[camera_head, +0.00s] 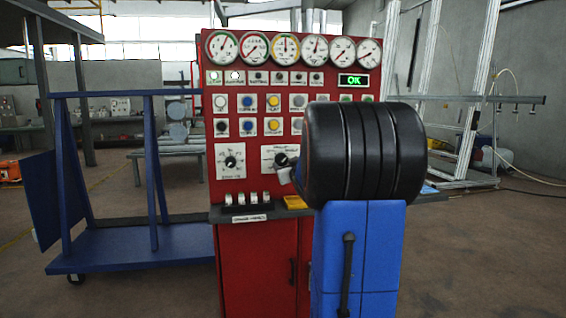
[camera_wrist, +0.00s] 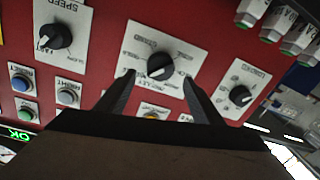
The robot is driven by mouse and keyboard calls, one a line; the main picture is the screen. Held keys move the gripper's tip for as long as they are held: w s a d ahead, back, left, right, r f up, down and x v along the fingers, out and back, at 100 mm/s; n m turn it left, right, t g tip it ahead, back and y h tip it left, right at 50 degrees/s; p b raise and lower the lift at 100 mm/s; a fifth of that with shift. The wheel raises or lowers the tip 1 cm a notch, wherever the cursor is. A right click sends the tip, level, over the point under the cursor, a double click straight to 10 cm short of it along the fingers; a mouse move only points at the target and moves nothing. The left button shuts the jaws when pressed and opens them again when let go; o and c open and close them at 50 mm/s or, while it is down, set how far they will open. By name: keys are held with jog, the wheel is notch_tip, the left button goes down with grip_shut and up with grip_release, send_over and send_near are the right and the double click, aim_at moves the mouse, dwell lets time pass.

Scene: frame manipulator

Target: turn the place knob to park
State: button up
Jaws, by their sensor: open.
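The red control panel carries black rotary knobs on white label plates. The middle knob (camera_wrist: 160,66) shows ahead of my gripper (camera_wrist: 160,77) in the wrist view. The open fingers point at this knob, one to each side of its lower part. I cannot tell whether they touch it. Its plate lettering is too small and tilted to read surely, and so is its setting. The same knob (camera_head: 281,159) shows in the head view, beside my dark arm, which hides most of the gripper. A knob on a plate marked SPEED (camera_wrist: 55,36) is at left; another knob (camera_wrist: 240,95) is at right.
The red panel (camera_head: 216,192) has gauges above and several push buttons (camera_head: 249,102). A row of small levers (camera_head: 253,199) sits on the ledge below the knobs. A lit OK display (camera_head: 353,80) is at upper right. A blue cart (camera_head: 150,245) stands to the left.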

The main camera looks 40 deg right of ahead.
aim_at(283, 160)
jog(key=shift+x, duration=2.85)
jog(key=c, duration=1)
